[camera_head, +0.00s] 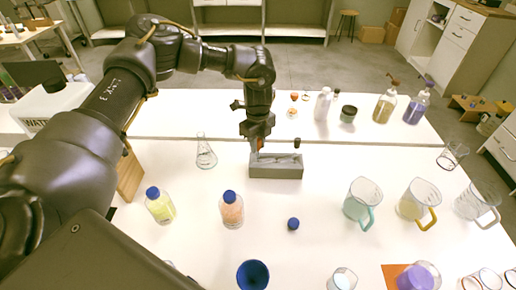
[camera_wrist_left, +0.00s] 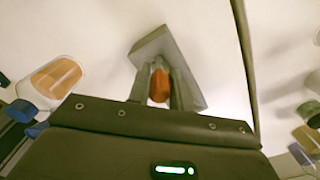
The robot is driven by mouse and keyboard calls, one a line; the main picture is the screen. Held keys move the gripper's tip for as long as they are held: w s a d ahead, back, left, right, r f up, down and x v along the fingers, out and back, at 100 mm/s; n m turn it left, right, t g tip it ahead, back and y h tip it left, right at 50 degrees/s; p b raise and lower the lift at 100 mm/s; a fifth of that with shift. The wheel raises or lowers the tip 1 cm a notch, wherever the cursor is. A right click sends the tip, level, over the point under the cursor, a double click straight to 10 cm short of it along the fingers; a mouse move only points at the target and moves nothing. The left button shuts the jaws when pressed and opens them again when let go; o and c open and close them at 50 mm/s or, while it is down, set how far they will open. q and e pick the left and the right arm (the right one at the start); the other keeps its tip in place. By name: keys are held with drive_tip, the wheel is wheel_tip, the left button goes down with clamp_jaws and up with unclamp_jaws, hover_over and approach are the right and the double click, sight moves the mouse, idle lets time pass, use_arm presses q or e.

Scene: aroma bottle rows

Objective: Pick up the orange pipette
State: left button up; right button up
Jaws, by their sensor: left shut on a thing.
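The orange pipette (camera_wrist_left: 159,84) shows its orange top between the two fingers of my left gripper (camera_wrist_left: 158,92) in the left wrist view. In the head view my left gripper (camera_head: 257,142) points down at the left end of a grey holder (camera_head: 276,172). It is shut on the pipette, and only a little orange shows beside the fingers. The pipette's lower part is hidden, so I cannot tell whether it is still in the holder. The grey holder also shows behind the fingers in the left wrist view (camera_wrist_left: 150,46). My right gripper is not in view.
A dark brown-topped piece (camera_head: 297,143) stands at the holder's right end. A glass flask (camera_head: 205,155) is to the left. Yellow (camera_head: 160,208) and orange (camera_head: 231,213) bottles with blue caps stand in front. A teal-handled jug (camera_head: 361,201) is to the right.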

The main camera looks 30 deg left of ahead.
use_arm(q)
wheel_tip(320, 180, up, 9)
drive_tip(key=shift+f+b, duration=0.2)
drive_tip(key=shift+b, duration=0.5)
drive_tip(key=shift+r, duration=0.65)
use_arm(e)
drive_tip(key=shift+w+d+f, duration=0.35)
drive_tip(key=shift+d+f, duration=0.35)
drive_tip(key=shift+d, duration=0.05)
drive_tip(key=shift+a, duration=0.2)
